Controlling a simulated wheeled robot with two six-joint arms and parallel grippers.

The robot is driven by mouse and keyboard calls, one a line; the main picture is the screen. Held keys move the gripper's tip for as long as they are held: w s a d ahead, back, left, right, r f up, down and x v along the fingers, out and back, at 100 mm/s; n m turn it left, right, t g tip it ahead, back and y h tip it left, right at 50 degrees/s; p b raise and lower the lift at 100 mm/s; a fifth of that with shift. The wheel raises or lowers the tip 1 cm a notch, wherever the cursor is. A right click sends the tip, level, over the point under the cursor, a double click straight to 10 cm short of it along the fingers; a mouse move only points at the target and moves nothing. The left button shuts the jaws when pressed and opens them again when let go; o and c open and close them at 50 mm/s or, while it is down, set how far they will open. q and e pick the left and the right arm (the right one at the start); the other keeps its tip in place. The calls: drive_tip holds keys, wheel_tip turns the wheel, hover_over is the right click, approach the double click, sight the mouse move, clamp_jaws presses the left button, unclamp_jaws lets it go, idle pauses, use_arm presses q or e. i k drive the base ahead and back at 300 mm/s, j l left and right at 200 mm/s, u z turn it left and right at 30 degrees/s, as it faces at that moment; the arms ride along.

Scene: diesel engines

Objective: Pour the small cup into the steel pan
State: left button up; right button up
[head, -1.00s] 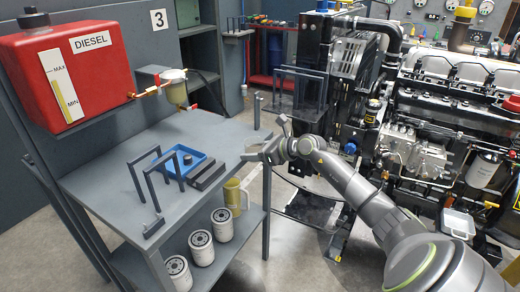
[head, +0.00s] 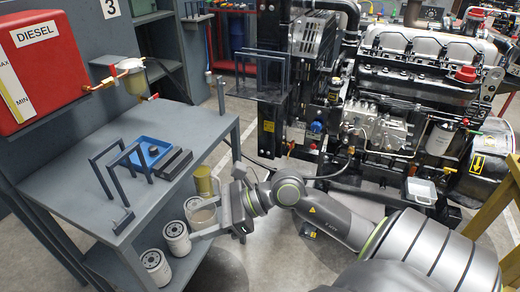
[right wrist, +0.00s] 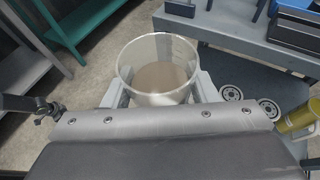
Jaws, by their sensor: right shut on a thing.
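My right gripper (head: 207,218) is shut on a small clear cup (head: 201,212), in front of the workbench's right side in the head view. In the right wrist view, the cup (right wrist: 158,48) stands between the two fingers, its open rim facing the camera and a greyish-brown content (right wrist: 160,78) inside. A pale, shallow pan (head: 422,190) sits low in front of the engine, well to the right of the cup. I cannot tell whether it is steel. My left gripper is not in view.
The grey workbench (head: 95,140) holds a blue tray (head: 152,152) and upright frames. White filters (head: 176,238) and a yellow jug (head: 205,181) are on its lower shelf, close to the cup. The engine (head: 420,95) fills the back right. A yellow frame (head: 490,205) stands at right.

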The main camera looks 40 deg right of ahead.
sight(424, 193)
drive_tip(key=z, duration=2.75)
